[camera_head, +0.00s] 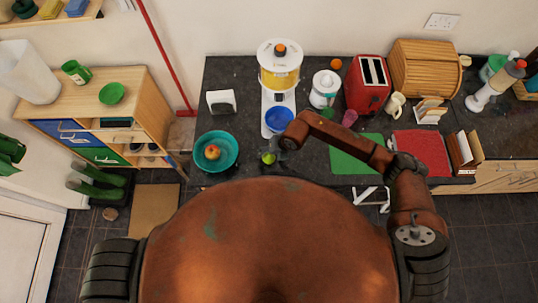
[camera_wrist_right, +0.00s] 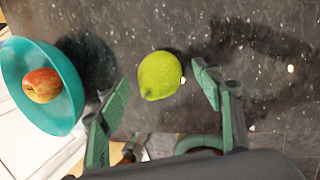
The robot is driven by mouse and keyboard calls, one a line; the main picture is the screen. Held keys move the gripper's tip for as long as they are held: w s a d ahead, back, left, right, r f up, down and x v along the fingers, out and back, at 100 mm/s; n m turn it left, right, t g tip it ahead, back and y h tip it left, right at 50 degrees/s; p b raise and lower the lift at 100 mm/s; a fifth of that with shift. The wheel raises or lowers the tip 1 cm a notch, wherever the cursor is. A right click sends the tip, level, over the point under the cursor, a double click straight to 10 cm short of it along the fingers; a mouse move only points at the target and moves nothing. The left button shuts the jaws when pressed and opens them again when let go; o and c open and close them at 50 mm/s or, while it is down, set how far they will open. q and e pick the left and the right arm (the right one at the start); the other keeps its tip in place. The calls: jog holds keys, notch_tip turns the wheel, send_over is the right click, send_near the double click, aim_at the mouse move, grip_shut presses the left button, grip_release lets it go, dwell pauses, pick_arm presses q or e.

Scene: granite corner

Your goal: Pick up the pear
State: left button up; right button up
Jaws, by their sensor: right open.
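The pear (camera_wrist_right: 160,75) is yellow-green and lies on the dark speckled counter in the right wrist view. In the head view the pear (camera_head: 268,158) is small, near the counter's front edge and partly hidden by my right gripper. My right gripper (camera_wrist_right: 161,92) is open. Its two green fingers stand on either side of the pear in the wrist view, with gaps visible on both sides. No grip on the pear shows. My left gripper is not in view.
A teal bowl (camera_head: 232,163) with a red-yellow apple (camera_head: 212,152) is left of the pear. Behind are a blue bowl (camera_head: 278,119) and a white-yellow appliance (camera_head: 279,72). A green mat (camera_head: 350,160) lies to the right. Bare counter surrounds the pear.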

jog(key=shift+a+f, duration=0.2)
jog(key=shift+f, duration=0.4)
jog(key=shift+c, duration=0.6)
jog(key=c, duration=1.2)
jog(key=shift+w+r, duration=0.1)
jog(key=shift+r, duration=0.05)
